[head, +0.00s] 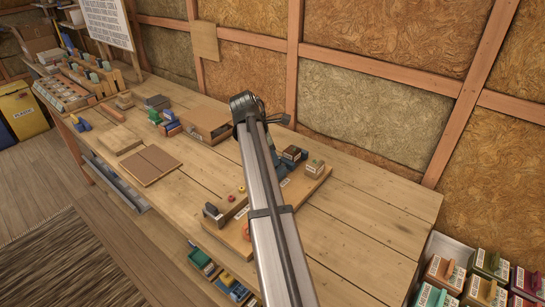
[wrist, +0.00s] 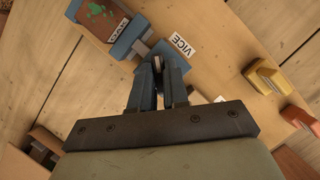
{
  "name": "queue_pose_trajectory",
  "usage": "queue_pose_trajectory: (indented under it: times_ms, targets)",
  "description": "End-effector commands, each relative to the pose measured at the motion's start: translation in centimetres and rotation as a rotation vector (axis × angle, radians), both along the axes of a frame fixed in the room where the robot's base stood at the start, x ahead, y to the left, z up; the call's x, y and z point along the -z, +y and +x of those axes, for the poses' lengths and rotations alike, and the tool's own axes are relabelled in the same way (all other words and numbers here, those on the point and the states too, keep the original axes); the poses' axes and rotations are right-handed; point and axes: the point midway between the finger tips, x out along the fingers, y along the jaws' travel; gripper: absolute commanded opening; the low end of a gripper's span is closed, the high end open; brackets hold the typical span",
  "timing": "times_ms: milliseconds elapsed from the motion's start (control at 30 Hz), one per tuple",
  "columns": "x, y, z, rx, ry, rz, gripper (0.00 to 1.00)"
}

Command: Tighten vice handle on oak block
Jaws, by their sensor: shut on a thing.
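The blue vice (wrist: 130,37) is at the top of the wrist view, beside a white label reading VICE (wrist: 182,46). The fingers cover most of the handle. In the head view, blue parts of the vice (head: 282,169) show just right of my arm, and my gripper is hidden behind the arm.
A yellow piece (wrist: 265,76) and an orange piece (wrist: 299,118) stand right of the vice on the wooden board (head: 318,184). Small blocks stand on the board near my arm. The workbench (head: 375,225) is clear on its right side; bins (head: 480,270) stand beyond its right end.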

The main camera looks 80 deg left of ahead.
Motion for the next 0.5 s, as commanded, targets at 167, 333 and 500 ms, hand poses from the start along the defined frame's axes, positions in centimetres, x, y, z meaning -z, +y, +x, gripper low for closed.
queue_pose_trajectory:
  times_ms: [167, 333, 500]
  targets:
    - [0.01, 0.32, -0.01, 0.168, 0.0, -0.002, 0.0]
    - [0.01, 0.4, 0.01, 0.329, 0.0, -0.002, 0.0]
    - [0.0, 0.45, 0.05, 0.478, 0.0, -0.002, 0.0]
